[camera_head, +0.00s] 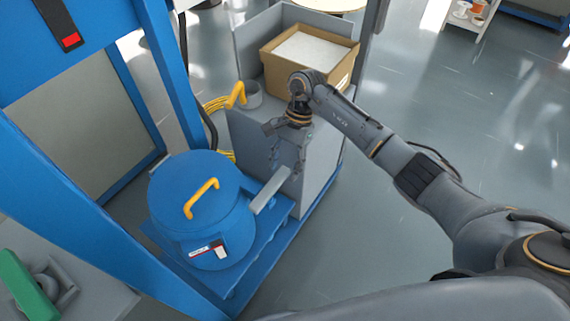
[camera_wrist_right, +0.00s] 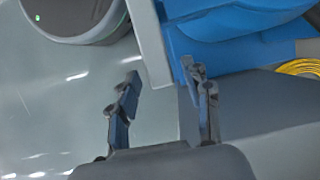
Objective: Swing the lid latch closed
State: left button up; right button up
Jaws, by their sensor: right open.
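A blue drum (camera_head: 215,240) stands on a blue pallet, with a flat blue lid (camera_head: 190,188) lying on top and a yellow handle on the lid. A grey latch arm (camera_head: 269,189) sticks out from the drum's right side. In the right wrist view the grey arm (camera_wrist_right: 150,40) runs down toward my right gripper (camera_wrist_right: 160,76), beside the blue drum (camera_wrist_right: 240,52). My right gripper (camera_head: 277,153) points down just above and behind the latch arm in the head view. It is open and empty; I cannot tell whether it touches the latch. My left gripper is not in view.
A grey cabinet (camera_head: 318,160) stands right behind the gripper, carrying a cardboard box (camera_head: 345,75) and a grey cup. A blue frame (camera_head: 95,240) rises at the left. Yellow cable (camera_head: 215,104) coils behind the drum. The floor at the right is open.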

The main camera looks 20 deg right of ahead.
grip_shut()
